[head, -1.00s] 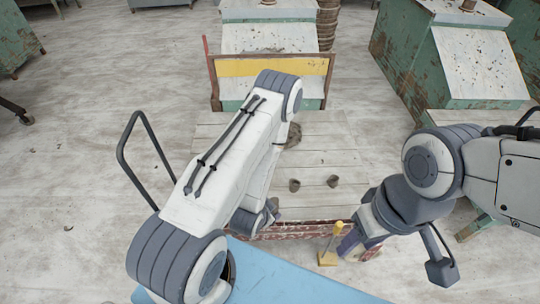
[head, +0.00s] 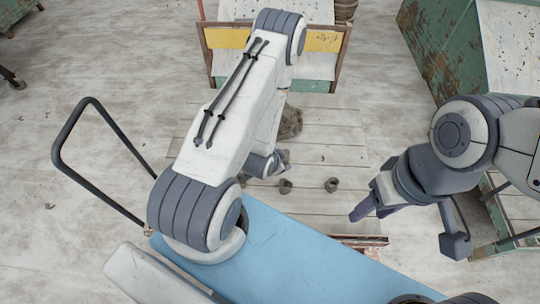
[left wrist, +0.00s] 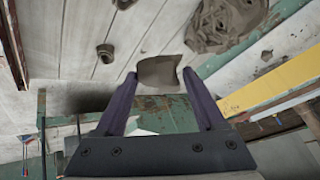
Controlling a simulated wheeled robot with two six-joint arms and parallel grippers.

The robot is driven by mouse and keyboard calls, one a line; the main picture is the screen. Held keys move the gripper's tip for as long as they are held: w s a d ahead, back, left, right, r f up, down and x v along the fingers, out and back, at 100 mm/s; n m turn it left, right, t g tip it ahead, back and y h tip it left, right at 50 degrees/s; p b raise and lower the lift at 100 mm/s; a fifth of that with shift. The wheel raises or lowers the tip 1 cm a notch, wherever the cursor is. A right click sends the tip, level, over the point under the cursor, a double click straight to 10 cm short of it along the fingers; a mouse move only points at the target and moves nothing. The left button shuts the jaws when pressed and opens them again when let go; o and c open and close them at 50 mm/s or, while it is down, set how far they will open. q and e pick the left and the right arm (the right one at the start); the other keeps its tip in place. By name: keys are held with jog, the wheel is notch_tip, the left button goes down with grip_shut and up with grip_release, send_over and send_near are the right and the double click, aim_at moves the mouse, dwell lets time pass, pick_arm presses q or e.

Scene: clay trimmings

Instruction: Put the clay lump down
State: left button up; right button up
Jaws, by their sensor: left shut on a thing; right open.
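My left gripper (left wrist: 158,80) is shut on a grey-brown clay lump (left wrist: 160,70), held between its purple fingertips in the left wrist view. In the head view my left gripper (head: 281,164) shows only in part beside its own arm, and I cannot make out the held lump there. Small clay pieces lie on the pale planks (head: 330,125), one in the middle (head: 286,186) and one to its right (head: 331,184). A larger clay heap (head: 291,122) lies farther back, partly hidden by my arm. My right gripper (head: 364,209) is open and empty at the right.
A frame with a yellow board (head: 318,40) stands behind the planks. A worn green cabinet (head: 436,50) stands at the back right. A reddish, worn edge (head: 362,241) runs along the near side. The planks right of the small clay pieces look clear.

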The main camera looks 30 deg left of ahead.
pick_arm(q)
jog(key=w+a+f+m+h+b, duration=0.1)
jog(key=w+a+f+b, duration=0.1)
jog(key=a+f+b, duration=1.45)
jog(key=w+d+f+b, duration=0.1)
jog(key=w, duration=0.2)
jog(key=w+d+f+b, duration=0.1)
jog(key=w+f, duration=0.1)
jog(key=w, duration=0.1)
jog(key=w+d+f+b, duration=0.1)
jog(key=w+d+f, duration=0.1)
jog(key=w, duration=0.1)
jog(key=shift+d+f, duration=0.1)
jog(key=shift+f, duration=0.05)
jog(key=shift+f+b, duration=0.8)
jog(key=shift+f, duration=1.05)
pick_arm(e)
notch_tip(320, 180, down, 24)
jog(key=shift+r, duration=0.15)
jog(key=shift+a, duration=0.1)
pick_arm(q)
jog(key=shift+f, duration=0.2)
jog(key=o, duration=1.5)
jog(key=shift+r, duration=0.1)
